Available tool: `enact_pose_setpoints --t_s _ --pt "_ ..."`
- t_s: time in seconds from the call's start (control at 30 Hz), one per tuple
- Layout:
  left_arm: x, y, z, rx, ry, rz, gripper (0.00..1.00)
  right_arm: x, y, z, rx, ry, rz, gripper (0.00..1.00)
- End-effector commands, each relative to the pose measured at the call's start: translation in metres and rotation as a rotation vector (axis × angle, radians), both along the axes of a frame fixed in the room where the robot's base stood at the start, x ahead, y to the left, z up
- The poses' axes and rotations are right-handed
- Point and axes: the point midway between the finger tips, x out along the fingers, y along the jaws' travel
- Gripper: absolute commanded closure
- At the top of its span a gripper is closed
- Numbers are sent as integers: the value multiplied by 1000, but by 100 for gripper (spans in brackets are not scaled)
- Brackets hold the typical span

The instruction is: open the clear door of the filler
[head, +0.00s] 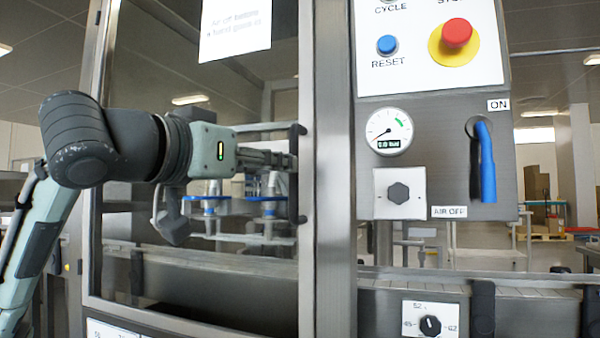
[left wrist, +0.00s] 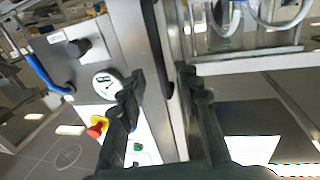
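The clear door (head: 305,230) of the filler is a transparent panel in a metal frame and looks shut. Its black upright handle (head: 294,175) is on the right side of the frame, partly hidden by my gripper. My left gripper (head: 283,155) is at the handle's height, in front of the door. In the left wrist view its two fingers (left wrist: 160,85) are apart. The black handle (left wrist: 154,40) shows in the gap between them; I cannot tell whether they touch it. My right gripper is not in view.
Right of the door is a panel with a pressure gauge (head: 389,132), a red stop button (head: 456,33), a blue reset button (head: 387,45) and a blue valve lever (head: 487,162) hanging down. A paper notice (head: 235,28) is on the door glass. Nozzles (head: 210,205) show behind it.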

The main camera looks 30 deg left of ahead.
Motion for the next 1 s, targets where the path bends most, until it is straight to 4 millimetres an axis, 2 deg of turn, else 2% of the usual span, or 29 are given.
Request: enact_pose_setpoints --t_s 0.2,0.33,0.5,0.73,0.77,1.0 --pt "38 1 0 -2 4 -3 66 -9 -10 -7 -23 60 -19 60" --pt "54 1 0 -1 3 -2 66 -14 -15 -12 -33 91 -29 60" --pt "65 2 0 1 2 -1 66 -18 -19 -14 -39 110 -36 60" --pt "66 2 -1 2 1 -1 66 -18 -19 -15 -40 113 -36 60" --pt "66 2 -1 2 1 -1 68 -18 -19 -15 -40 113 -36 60" --pt "66 2 -1 1 1 -1 98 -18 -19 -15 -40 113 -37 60"
